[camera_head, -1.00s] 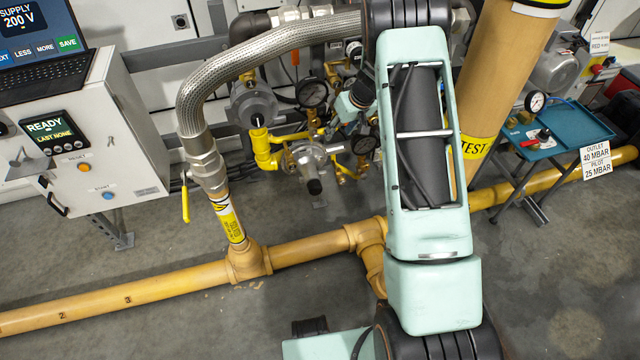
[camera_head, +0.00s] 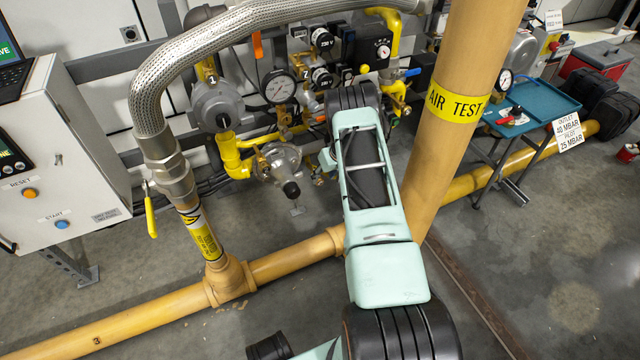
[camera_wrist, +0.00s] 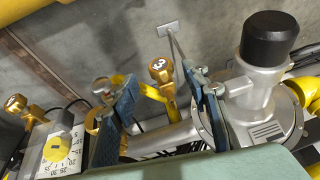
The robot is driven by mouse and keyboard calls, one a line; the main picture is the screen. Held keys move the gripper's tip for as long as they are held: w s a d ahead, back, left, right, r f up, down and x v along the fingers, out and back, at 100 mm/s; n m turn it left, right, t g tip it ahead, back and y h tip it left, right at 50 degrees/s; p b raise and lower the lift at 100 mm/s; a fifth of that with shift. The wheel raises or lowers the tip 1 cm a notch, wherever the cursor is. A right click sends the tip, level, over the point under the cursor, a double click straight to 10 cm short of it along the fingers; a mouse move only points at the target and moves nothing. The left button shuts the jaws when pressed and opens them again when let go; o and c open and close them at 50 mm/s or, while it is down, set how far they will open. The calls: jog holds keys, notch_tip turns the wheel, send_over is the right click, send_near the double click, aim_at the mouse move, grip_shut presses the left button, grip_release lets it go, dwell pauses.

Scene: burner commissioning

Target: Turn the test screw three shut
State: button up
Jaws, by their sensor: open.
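In the wrist view, my gripper (camera_wrist: 160,98) is open, with one blue-padded finger on each side. A brass test fitting (camera_wrist: 160,70) with a white number mark shows between the fingers, beyond their tips. The mark looks like a 3 but is hard to read. A yellow pipe runs below it. No finger visibly touches it. A second marked brass fitting (camera_wrist: 14,103) is at the left edge, and another brass part with a silvery end (camera_wrist: 102,88) is partly behind the left finger. In the head view my arm hides my gripper and these fittings.
A silver regulator with a black cap (camera_wrist: 268,60) stands close to the right finger. A yellow dial (camera_wrist: 61,149) is at lower left. In the head view, a thick upright pipe marked AIR TEST (camera_head: 459,104) stands right of my arm, and a gauge (camera_head: 279,86) is left of it.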

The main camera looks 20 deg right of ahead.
aim_at(322, 180)
jog(key=shift+b+x, duration=0.6)
jog(key=shift+x, duration=1.5)
jog(key=c, duration=1.2)
jog(key=shift+o, duration=0.2)
jog(key=shift+d+y, duration=0.2)
jog(key=shift+y, duration=0.6)
jog(key=shift+w+a+m+y, duration=0.1)
jog(key=shift+w+m+y, duration=0.25)
jog(key=shift+y, duration=0.65)
jog(key=shift+s+y, duration=0.15)
jog(key=shift+y, duration=0.15)
grip_shut()
jog(key=shift+s, duration=0.1)
jog(key=o, duration=1.2)
grip_release()
jog(key=shift+s, duration=0.1)
jog(key=shift+c, duration=0.2)
